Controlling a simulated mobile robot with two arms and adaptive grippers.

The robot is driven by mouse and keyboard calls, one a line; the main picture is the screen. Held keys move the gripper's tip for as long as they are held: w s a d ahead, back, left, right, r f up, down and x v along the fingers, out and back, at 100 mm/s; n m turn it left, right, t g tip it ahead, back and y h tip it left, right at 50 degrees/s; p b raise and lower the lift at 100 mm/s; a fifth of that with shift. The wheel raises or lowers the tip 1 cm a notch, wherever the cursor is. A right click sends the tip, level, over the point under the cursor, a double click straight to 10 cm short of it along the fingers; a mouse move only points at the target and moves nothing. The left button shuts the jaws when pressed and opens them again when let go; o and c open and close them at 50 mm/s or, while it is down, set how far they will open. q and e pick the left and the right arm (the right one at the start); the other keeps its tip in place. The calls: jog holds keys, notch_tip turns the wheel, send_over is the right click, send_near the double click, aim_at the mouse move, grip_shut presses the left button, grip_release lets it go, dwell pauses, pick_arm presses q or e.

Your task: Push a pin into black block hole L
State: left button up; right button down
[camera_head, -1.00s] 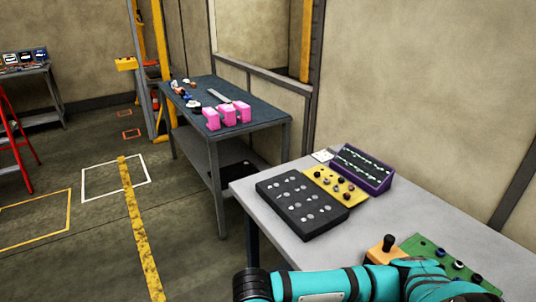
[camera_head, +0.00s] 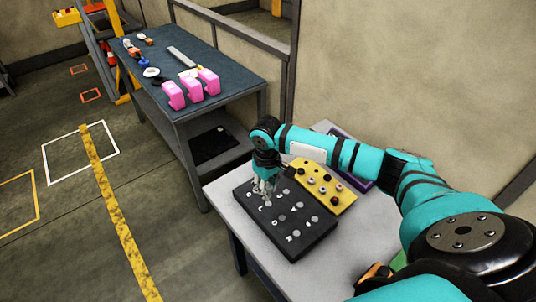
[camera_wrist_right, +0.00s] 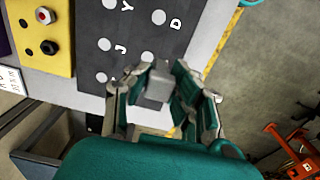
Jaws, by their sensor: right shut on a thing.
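The black block (camera_head: 312,240) lies on the near grey table, with rows of light round spots and white letters on top. In the right wrist view the black block (camera_wrist_right: 118,62) shows the letters Y, D and J; I cannot make out an L. My right gripper (camera_head: 264,190) is over the block's far left part. In the wrist view the right gripper (camera_wrist_right: 160,84) is shut on a small grey pin (camera_wrist_right: 158,87), near the block's edge. The pin's lower end is hidden, so I cannot tell whether it touches the block. My left gripper is out of view.
A yellow panel (camera_head: 343,201) with several knobs adjoins the black block, and a purple rack (camera_head: 358,182) stands behind it, partly hidden by my arm. Pink blocks (camera_head: 190,92) stand on the farther table (camera_head: 225,65). The grey table (camera_head: 225,190) is bare at its left edge.

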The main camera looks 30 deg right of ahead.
jog(key=shift+w+d+f+b, duration=0.25)
jog(key=shift+w+d+b, duration=0.35)
jog(key=shift+w+d, duration=0.35)
pick_arm(q)
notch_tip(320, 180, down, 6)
jog(key=b, duration=0.5)
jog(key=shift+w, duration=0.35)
pick_arm(e)
notch_tip(320, 180, down, 4)
jog(key=shift+w+f, duration=0.1)
jog(key=shift+f, duration=0.15)
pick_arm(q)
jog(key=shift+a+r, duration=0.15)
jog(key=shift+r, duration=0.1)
pick_arm(e)
jog(key=shift+a, duration=0.1)
pick_arm(q)
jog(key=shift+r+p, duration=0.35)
jog(key=shift+p, duration=0.05)
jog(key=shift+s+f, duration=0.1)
pick_arm(e)
jog(key=shift+f, duration=0.2)
pick_arm(q)
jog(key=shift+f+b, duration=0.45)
jog(key=shift+b, duration=0.1)
pick_arm(e)
jog(key=shift+f, duration=1.2)
